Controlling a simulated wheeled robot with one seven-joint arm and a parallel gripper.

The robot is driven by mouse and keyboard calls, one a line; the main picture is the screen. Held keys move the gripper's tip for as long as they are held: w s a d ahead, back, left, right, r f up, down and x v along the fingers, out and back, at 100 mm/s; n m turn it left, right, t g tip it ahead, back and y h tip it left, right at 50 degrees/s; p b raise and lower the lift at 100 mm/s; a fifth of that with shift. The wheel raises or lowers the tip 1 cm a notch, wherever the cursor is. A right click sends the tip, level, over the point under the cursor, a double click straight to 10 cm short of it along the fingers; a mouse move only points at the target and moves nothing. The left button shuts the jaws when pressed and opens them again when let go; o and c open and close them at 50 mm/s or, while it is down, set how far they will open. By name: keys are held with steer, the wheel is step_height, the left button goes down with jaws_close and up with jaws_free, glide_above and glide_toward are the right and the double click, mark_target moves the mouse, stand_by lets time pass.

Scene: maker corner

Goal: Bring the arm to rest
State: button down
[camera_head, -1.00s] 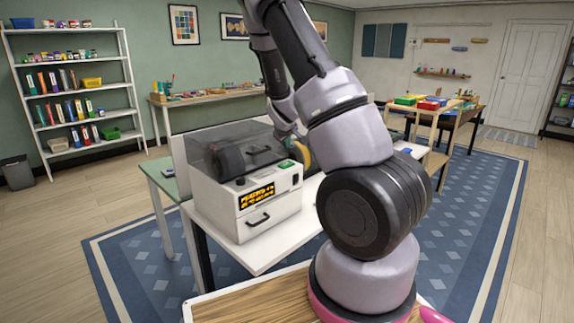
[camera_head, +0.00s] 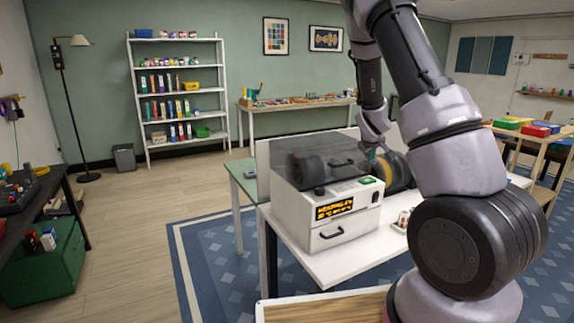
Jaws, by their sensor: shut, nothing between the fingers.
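My arm stands at the right of the head view, rises out of the top edge and comes back down behind its own upper links. My gripper (camera_head: 374,149) is small and partly hidden at the lower end of the wrist, next to the machine's right side. It looks shut, with nothing seen in it. The white machine (camera_head: 328,236) has a dark clear hood, a lit amber display and a drawer handle. A yellow and black round part (camera_head: 397,172) shows right of it, partly behind my arm; I cannot tell whether my gripper touches it.
The machine stands on a white table (camera_head: 335,268). Small cups on a tray (camera_head: 402,220) are beside it, close to my arm. A white shelf (camera_head: 147,97) and a bin (camera_head: 124,157) are at the back left. A dark bench (camera_head: 70,195) with a green box (camera_head: 45,265) is left. Floor between is clear.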

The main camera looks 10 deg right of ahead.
steer(key=s+a+r+m+y, duration=0.3)
steer(key=s+a+r, duration=0.4)
steer(key=s+r, duration=0.5)
steer(key=s+a+r+m+y, duration=0.3)
steer(key=s+a+r, duration=0.4)
steer(key=s+r, duration=0.5)
steer(key=s+a+r+m, duration=0.1)
steer(key=s+a, duration=0.2)
steer(key=s, duration=0.8)
steer(key=shift+s+a+r+g, duration=0.15)
steer(key=shift+s+a+g, duration=0.05)
steer(key=shift+a+g, duration=0.2)
